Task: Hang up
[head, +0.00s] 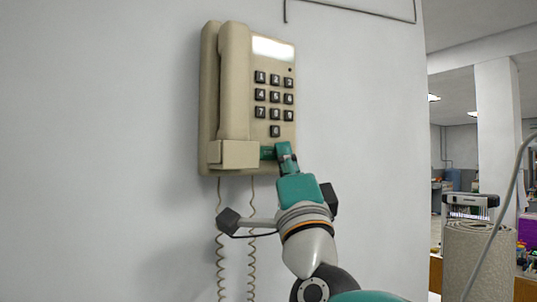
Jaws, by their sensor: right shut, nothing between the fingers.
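A beige wall telephone (273,115) with dark keys and a white label is fixed to the wall. Its handset (234,85) stands upright along the left side of the phone, with its lower end (234,154) at the phone's bottom. The handset appears to rest in its place; any gap behind it cannot be seen. My right gripper (272,153) is shut and empty. Its green fingers are in front of the phone's lower part, just right of the handset's lower end; whether they touch it is unclear. My left gripper is out of view.
Two coiled cords (251,250) hang below the phone, partly behind my right arm. The wall (100,150) is clear on the left. A thin dark line bracket (350,10) is above. Beyond the wall's right edge, a room shows with a pillar (496,120) and a beige roll-like object (470,255).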

